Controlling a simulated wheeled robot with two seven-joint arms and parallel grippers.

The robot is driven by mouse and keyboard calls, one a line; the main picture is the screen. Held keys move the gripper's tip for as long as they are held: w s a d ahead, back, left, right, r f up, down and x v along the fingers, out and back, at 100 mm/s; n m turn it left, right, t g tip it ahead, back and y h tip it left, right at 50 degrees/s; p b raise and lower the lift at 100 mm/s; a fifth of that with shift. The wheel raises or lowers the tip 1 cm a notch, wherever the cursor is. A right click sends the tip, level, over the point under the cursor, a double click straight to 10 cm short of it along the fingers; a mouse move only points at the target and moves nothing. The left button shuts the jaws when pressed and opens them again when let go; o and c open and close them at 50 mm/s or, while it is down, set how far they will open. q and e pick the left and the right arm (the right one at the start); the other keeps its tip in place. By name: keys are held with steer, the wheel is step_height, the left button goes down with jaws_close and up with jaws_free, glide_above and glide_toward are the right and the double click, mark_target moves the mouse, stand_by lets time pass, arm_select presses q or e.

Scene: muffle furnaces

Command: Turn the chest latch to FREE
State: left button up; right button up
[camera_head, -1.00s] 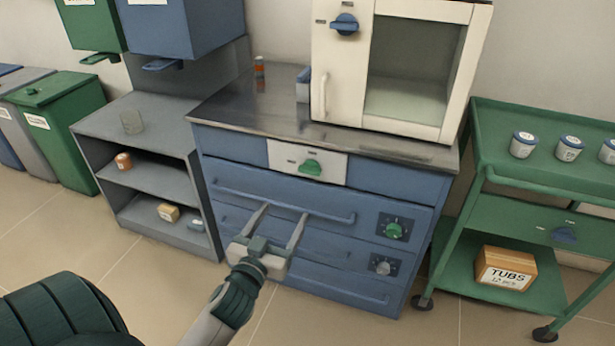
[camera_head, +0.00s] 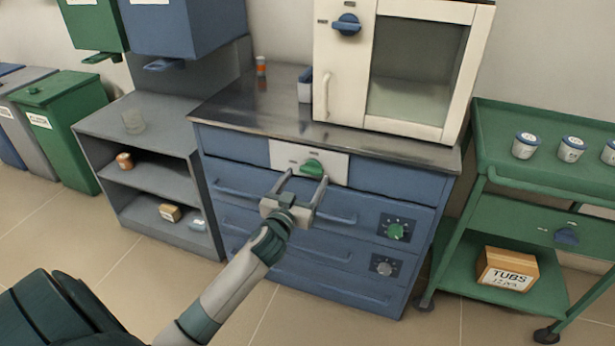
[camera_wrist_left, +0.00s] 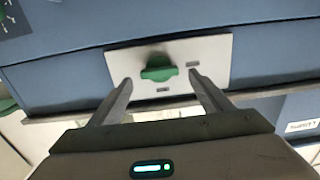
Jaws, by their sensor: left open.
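The blue drawer chest (camera_head: 240,150) stands in the middle of the head view. A green latch knob (camera_head: 313,167) sits on a pale plate (camera_head: 338,170) at the chest's top front; small label marks on the plate are too small to read. My left gripper (camera_head: 303,178) is open and empty, just in front of and below the knob. In the left wrist view the knob (camera_wrist_left: 158,68) lies ahead of and between the two spread fingers (camera_wrist_left: 165,90), apart from them, with its grip roughly sideways. My right gripper is not in view.
A white furnace (camera_head: 415,70) with a blue knob (camera_head: 347,24) stands on the chest top. Two dials, one green (camera_head: 396,231), are on the lower front. A drawer handle bar runs beneath the gripper. A green cart (camera_head: 490,185) stands right, grey shelves (camera_head: 150,180) left.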

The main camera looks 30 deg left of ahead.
mark_target(312, 170)
arm_select(q)
steer(key=shift+x, duration=1.15)
steer(key=shift+d, duration=0.1)
steer(key=c, duration=1)
steer(key=shift+c, duration=0.2)
